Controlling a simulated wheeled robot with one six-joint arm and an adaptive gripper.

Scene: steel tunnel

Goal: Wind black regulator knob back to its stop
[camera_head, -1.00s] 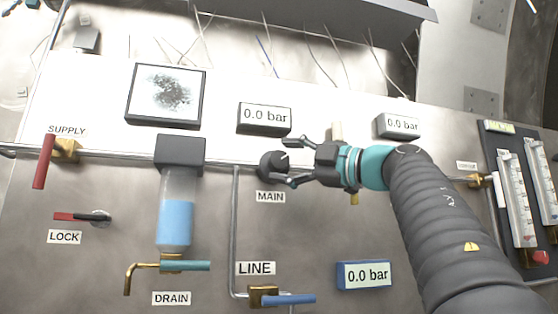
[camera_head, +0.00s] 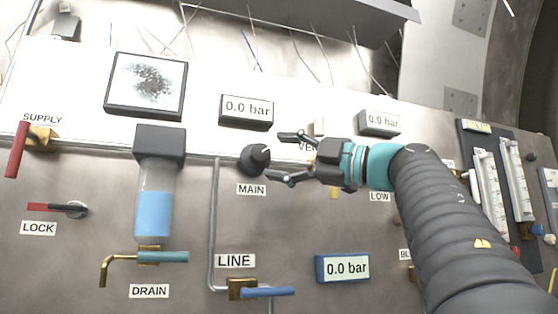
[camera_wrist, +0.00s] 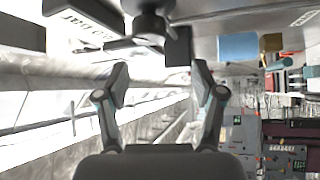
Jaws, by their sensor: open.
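The black regulator knob (camera_head: 255,158) sits on the steel panel above the MAIN label (camera_head: 251,189), with a pale mark on its face. My gripper (camera_head: 283,157) is open, just right of the knob, its fingers spread above and below and pointing toward it. Nothing is between the fingers. In the wrist view the knob (camera_wrist: 150,26) is at the top, beyond the open fingertips (camera_wrist: 160,80). The MAIN display (camera_head: 247,110) above the knob reads 0.0 bar.
A red SUPPLY lever (camera_head: 17,150), the DRAIN bowl (camera_head: 154,205) and its teal lever (camera_head: 163,257) are left. The blue LINE lever (camera_head: 268,292) is below. My arm partly covers labels at right. A vertical pipe (camera_head: 214,220) runs left of the knob.

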